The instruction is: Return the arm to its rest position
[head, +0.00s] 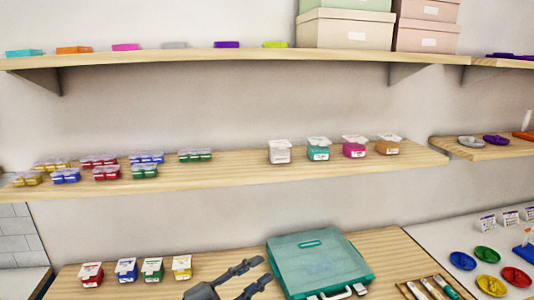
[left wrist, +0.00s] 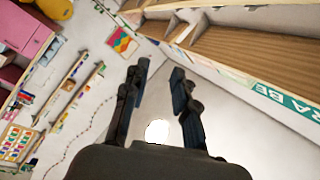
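My left gripper (head: 263,270) is at the bottom middle of the head view, in front of the wooden counter and just left of a teal case. Its two dark fingers are apart with nothing between them. In the left wrist view the gripper (left wrist: 159,72) is also open and empty, with a bare pale surface and a white round patch behind it. My right gripper is in neither view.
The teal case (head: 318,262) lies on the wooden counter (head: 225,262), close to my left fingers. Several small lidded boxes (head: 153,270) stand to the left. A middle shelf (head: 230,172) holds bead boxes. A pen tray (head: 432,288) is at bottom right.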

